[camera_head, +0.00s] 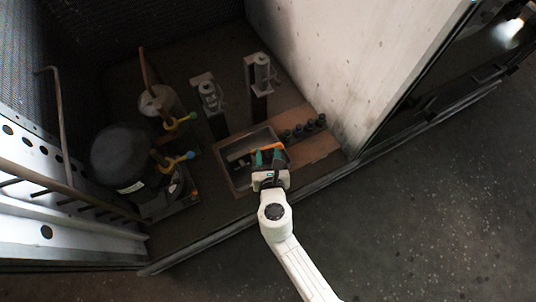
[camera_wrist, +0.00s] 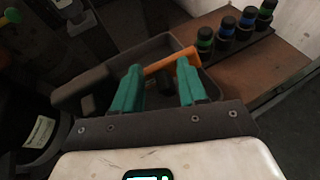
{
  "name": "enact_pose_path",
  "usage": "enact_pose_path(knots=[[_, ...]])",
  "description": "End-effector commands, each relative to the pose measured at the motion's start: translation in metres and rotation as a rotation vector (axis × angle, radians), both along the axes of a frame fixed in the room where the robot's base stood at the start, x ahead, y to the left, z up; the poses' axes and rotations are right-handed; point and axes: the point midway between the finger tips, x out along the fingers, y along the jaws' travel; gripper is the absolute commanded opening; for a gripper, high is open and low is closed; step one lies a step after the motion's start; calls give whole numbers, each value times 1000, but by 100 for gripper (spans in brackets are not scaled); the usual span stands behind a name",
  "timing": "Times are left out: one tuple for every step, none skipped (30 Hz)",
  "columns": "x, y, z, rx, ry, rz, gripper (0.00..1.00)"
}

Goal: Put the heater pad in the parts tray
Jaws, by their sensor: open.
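An orange strip (camera_wrist: 172,60), which looks like the heater pad, lies slantwise over the tray and shows in the head view (camera_head: 281,146). I cannot tell whether it rests on the rim or inside. My gripper (camera_head: 267,156) is open, its green fingers over the tray. In the wrist view the fingertips (camera_wrist: 159,66) stand on either side of the strip's left part. I see no grip on it.
A dark bar (camera_wrist: 78,90) lies across the tray's left side. Several dark knobs (camera_head: 305,129) stand in a row right of the tray. Two posts (camera_head: 259,75) rise behind.

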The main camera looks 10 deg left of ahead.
Motion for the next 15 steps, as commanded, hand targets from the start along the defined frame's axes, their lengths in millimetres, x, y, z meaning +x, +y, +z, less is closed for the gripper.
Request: enact_pose_path(knots=[[0, 0, 8, 0, -1, 0, 42], [0, 0, 11, 0, -1, 0, 42], [-1, 0, 16, 0, 0, 0, 42], [-9, -2, 15, -1, 2, 1, 42], [-15, -3, 17, -1, 2, 1, 42], [-23, -5, 21, -1, 2, 1, 42], [-29, -6, 23, -1, 2, 1, 42], [-36, -8, 26, -1, 2, 1, 42], [-44, -9, 29, 0, 2, 1, 42], [-50, -10, 32, 0, 2, 1, 42], [-56, -12, 34, 0, 2, 1, 42], [-63, -13, 37, 0, 2, 1, 42], [-69, -14, 40, 0, 2, 1, 42], [-74, -15, 41, 0, 2, 1, 42], [-81, -17, 44, 0, 2, 1, 42]])
